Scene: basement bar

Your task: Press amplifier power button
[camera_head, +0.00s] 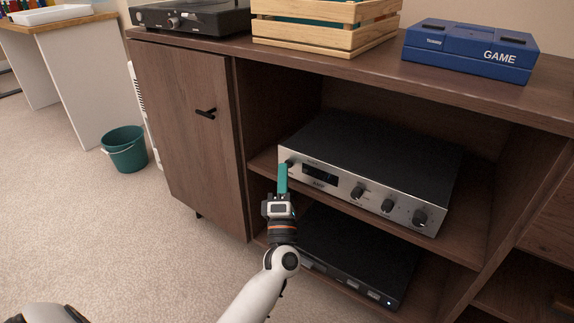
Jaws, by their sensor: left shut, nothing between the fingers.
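The amplifier (373,162) is a black box with a silver front, a small dark display and several black knobs. It sits on the middle shelf of the wooden cabinet. A small dark round control (289,163) is at the left end of its front. My left gripper (282,172) is shut and empty, its teal fingers pointing up just in front of that left end. The fingertips overlap the front panel's lower left in the picture; I cannot tell whether they touch it. My right gripper is not in view.
A second black device (362,262) lies on the lower shelf. The cabinet (190,128) carries a turntable (190,14), a wooden crate (326,36) and a blue GAME box (470,51). A teal bucket (126,150) stands on the carpet at left. The carpet before the cabinet is clear.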

